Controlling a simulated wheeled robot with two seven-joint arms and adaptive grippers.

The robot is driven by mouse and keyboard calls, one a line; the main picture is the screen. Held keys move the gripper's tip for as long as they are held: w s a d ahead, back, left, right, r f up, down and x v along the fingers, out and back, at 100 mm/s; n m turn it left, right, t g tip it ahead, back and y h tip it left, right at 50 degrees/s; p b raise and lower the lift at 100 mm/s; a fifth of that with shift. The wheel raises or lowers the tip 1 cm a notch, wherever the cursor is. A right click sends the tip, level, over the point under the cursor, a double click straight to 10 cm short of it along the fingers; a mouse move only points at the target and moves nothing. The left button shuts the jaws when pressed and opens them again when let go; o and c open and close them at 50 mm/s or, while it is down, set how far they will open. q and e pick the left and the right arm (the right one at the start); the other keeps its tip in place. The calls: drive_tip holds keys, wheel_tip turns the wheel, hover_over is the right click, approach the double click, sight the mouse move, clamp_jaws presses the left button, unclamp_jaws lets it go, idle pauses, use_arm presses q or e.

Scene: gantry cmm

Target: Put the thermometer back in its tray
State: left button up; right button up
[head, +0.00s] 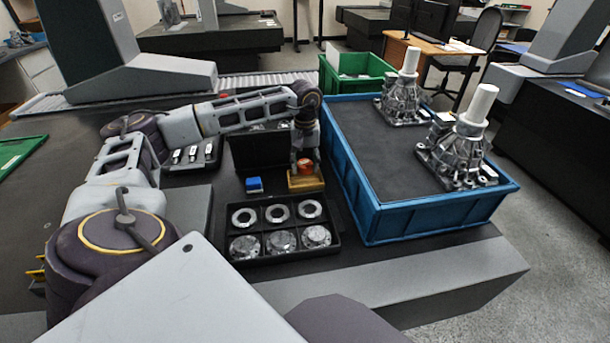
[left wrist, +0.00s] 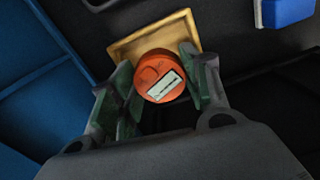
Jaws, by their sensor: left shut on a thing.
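The thermometer is a round orange device with a pale display (left wrist: 160,78), seen in the left wrist view. It also shows as an orange spot in the head view (head: 305,165). My left gripper (left wrist: 158,88) is shut on it, with a green-padded finger at each side. In the head view the left gripper (head: 305,168) points down over the tray. The tray is a small tan, square-rimmed tray (head: 306,185); its rim also shows in the left wrist view (left wrist: 135,42). The thermometer is over the tray; I cannot tell whether it touches the bottom. My right gripper is not in view.
A blue block (head: 254,185) lies left of the tray. A black case with metal rings and discs (head: 285,256) is in front. A large blue crate (head: 372,235) with castings stands close on the right. A black box (head: 262,150) is behind.

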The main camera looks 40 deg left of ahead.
sight(305, 182)
use_arm(q)
drive_tip(key=shift+f, duration=0.4)
wheel_tip(305, 182, down, 4)
drive_tip(key=shift+r+b, duration=0.1)
drive_tip(key=shift+b, duration=0.45)
drive_tip(key=shift+f, duration=0.25)
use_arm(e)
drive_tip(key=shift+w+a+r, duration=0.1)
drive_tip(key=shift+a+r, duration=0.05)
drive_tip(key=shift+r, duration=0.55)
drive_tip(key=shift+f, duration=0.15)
use_arm(q)
drive_tip(key=o, duration=0.9)
drive_tip(key=shift+c, duration=0.2)
drive_tip(key=shift+r, duration=0.1)
